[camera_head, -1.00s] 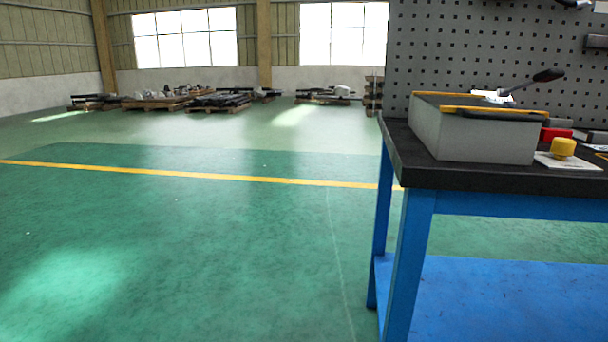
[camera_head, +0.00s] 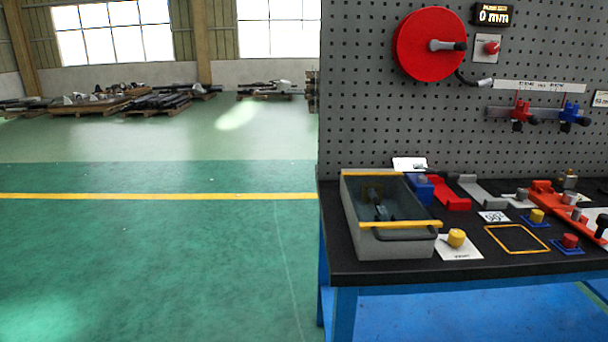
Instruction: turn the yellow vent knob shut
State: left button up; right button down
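A yellow knob (camera_head: 456,238) stands on a white labelled plate (camera_head: 458,254) at the front of the workbench, just right of a grey box. A second yellow knob (camera_head: 537,215) sits on a small blue base farther right. The labels are too small to read, so I cannot tell for sure which is the vent knob or how far it is turned. Neither of my grippers shows in the view.
The grey box (camera_head: 395,245) with yellow edges stands at the black bench top's (camera_head: 370,268) left end. Red and blue parts crowd the back and right. A red wheel (camera_head: 425,45) hangs on the pegboard (camera_head: 350,110). The green floor (camera_head: 150,260) at left is clear.

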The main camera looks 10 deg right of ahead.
aim_at(456, 238)
jog(key=z, duration=1.25)
jog(key=k, duration=0.45)
jog(key=u, duration=0.45)
jog(key=i, duration=1.2)
jog(key=z, duration=0.15)
